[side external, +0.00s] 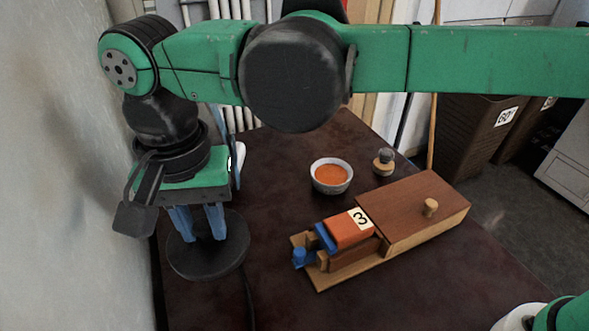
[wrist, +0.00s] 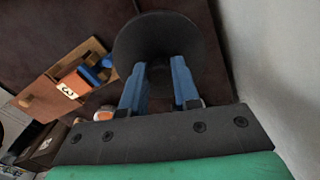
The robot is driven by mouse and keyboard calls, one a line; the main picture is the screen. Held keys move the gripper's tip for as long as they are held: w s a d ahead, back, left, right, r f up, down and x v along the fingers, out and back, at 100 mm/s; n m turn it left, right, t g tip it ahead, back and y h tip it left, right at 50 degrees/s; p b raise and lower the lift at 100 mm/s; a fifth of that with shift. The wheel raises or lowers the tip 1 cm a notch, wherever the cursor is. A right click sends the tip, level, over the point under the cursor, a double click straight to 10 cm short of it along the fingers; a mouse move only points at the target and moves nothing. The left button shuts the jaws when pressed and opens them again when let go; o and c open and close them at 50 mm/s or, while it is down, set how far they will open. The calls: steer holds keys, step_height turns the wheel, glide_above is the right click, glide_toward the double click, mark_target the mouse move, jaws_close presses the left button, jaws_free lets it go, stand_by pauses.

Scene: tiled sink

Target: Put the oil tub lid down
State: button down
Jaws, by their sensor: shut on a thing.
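A dark round disc (side external: 205,262), which I take to be the oil tub lid, is below my gripper (side external: 204,238) at the left of the dark table. In the wrist view the disc (wrist: 165,22) lies at the ends of the gripper's two blue fingers (wrist: 160,64). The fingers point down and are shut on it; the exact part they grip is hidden. The disc looks roughly level, at or close above the tabletop; I cannot tell whether it touches. No oil tub can be clearly made out.
A wooden box (side external: 410,212) with a knob and an orange block (side external: 348,229) marked 3 lies right of the disc. A bowl of orange content (side external: 331,176) and a small dark-topped jar (side external: 383,162) stand behind. A wall (side external: 60,180) borders the left.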

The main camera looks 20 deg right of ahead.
mark_target(229, 295)
step_height(229, 295, down, 13)
stand_by(0.3)
steer(key=shift+f, duration=0.1)
steer(key=c, duration=0.6)
jaws_free()
steer(key=shift+c, duration=0.2)
